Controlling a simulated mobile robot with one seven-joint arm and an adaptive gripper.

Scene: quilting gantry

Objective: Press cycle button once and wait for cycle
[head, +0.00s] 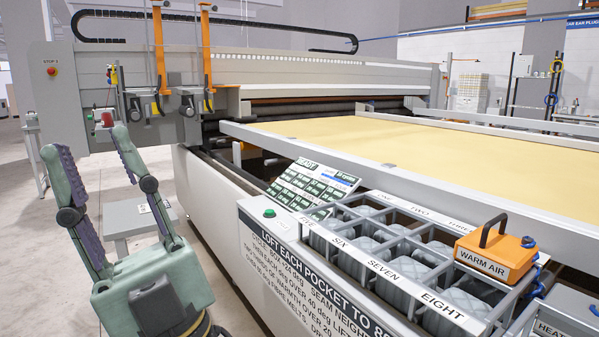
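A small round green button (269,212) sits on the light top edge of the front panel, left of the pocket rack. I cannot read a label on it. A tilted display board (313,184) behind it has green cells and a heading that seems to read "READY". My gripper (84,141) stands at the lower left, fingers pointing up and spread wide apart, with nothing between them. It is well left of the green button in the picture and not touching it.
A rack (384,256) of grey quilted pockets with numbered labels fills the front right. An orange "WARM AIR" box (495,252) sits on its right end. The yellow quilting bed (400,145) lies behind. A red stop button (52,71) is at far left. Grey floor is left.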

